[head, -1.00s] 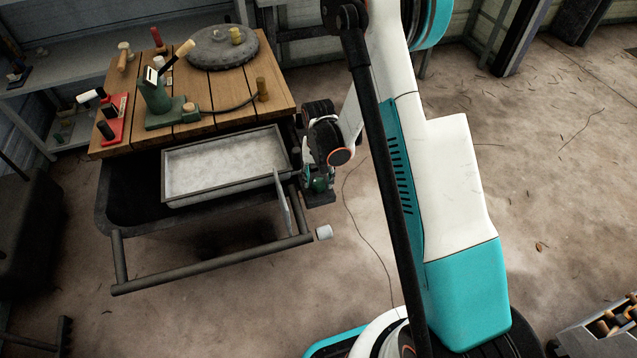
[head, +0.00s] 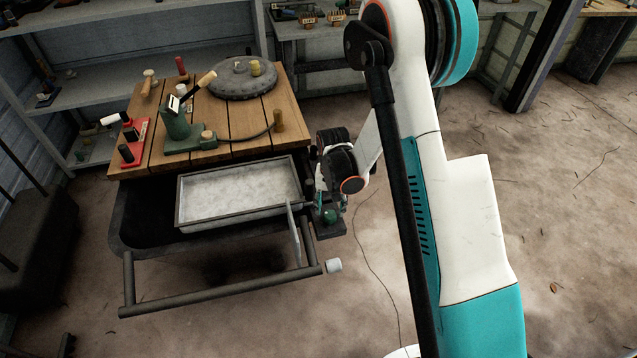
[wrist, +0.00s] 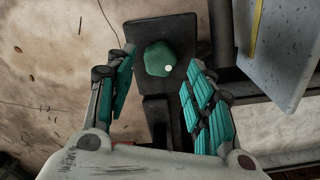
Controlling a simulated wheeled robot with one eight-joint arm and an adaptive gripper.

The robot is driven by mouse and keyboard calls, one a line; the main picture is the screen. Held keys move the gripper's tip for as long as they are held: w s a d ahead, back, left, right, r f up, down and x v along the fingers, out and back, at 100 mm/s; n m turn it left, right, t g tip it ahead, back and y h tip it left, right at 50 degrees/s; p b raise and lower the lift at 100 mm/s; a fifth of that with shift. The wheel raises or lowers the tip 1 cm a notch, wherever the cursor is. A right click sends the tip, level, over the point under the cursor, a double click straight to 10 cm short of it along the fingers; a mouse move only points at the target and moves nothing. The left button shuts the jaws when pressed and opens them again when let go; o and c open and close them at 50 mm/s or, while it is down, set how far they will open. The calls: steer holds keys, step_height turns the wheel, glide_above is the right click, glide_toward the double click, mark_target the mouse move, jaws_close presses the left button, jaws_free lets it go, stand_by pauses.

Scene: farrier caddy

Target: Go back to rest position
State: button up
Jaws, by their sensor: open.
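My gripper (wrist: 158,76) is open, with its teal-padded fingers apart on either side of a green rounded knob (wrist: 160,60) with a small white spot. Nothing shows clamped between the fingers. The knob sits on a dark flat plate (wrist: 178,28). In the head view, my gripper (head: 321,196) points down beside the right side of the cart, with the green knob (head: 330,215) and dark plate (head: 329,231) just under it. The fingertips are too small there to judge their gap. My arm reaches across the right half of the head view.
The cart has a wooden top (head: 236,118) holding a green tool stand (head: 178,128), a red rack (head: 132,142) and a round grey disc (head: 243,79). A grey tray (head: 182,227) and a handle bar (head: 215,293) are in front. Open floor (head: 560,220) lies to the right.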

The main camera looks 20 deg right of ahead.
steer(key=shift+r, duration=0.1)
steer(key=s+r+n+t, duration=0.1)
steer(key=s+r+t, duration=0.15)
steer(key=r, duration=0.95)
steer(key=s+r+n+t, duration=0.1)
steer(key=s+r, duration=0.3)
steer(key=r, duration=0.8)
steer(key=s+r+n+t, duration=0.1)
steer(key=s+r, duration=0.3)
steer(key=s, duration=0.4)
steer(key=s+r+n+t, duration=0.1)
steer(key=s+r+t, duration=0.1)
steer(key=s+r, duration=0.3)
steer(key=s, duration=0.3)
steer(key=shift+s+t, duration=0.25)
steer(key=shift+t, duration=0.1)
